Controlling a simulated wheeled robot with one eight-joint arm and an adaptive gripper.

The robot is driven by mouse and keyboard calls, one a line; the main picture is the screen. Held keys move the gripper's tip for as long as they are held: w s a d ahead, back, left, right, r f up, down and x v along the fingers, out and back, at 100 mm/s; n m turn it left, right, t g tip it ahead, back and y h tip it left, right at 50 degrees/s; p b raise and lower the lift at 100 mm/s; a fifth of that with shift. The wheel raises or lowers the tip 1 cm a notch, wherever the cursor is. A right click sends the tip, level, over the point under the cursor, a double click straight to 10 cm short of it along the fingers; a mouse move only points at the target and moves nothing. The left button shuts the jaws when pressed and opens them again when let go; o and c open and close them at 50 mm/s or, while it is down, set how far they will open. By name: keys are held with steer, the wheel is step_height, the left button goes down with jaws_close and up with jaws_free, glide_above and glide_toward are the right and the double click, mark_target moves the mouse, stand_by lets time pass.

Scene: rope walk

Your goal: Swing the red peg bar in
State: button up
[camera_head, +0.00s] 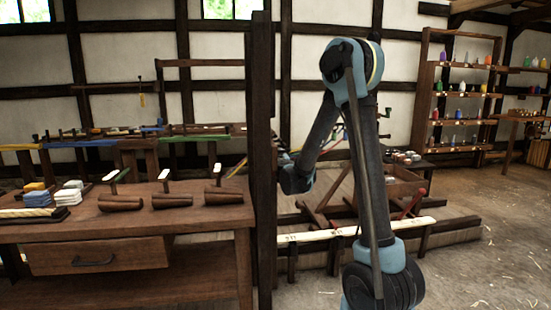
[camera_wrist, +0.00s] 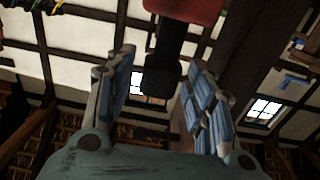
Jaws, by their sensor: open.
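In the wrist view a red block (camera_wrist: 188,10) shows at the top edge, with a dark post (camera_wrist: 166,62) by it that appears between my fingers. The block looks like part of the red peg bar, but I see only a piece of it. My gripper (camera_wrist: 156,92) is open, its blue-padded fingers spread to either side of the dark post. I cannot tell whether they touch it. In the head view my gripper (camera_head: 293,178) is low beside a tall dark post (camera_head: 262,120); its fingers are not clear there.
Blue (camera_head: 100,142) and green (camera_head: 195,138) bars stand behind the workbench (camera_head: 150,222) at left. The bench holds wooden cones (camera_head: 170,201) and white-topped handles (camera_head: 163,176). A pale beam (camera_head: 385,228) lies low at centre. Open floor (camera_head: 480,265) is at right.

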steer(key=v, duration=1.1)
steer(key=shift+s+f, duration=0.1)
steer(key=shift+s, duration=0.05)
steer(key=shift+d, duration=0.1)
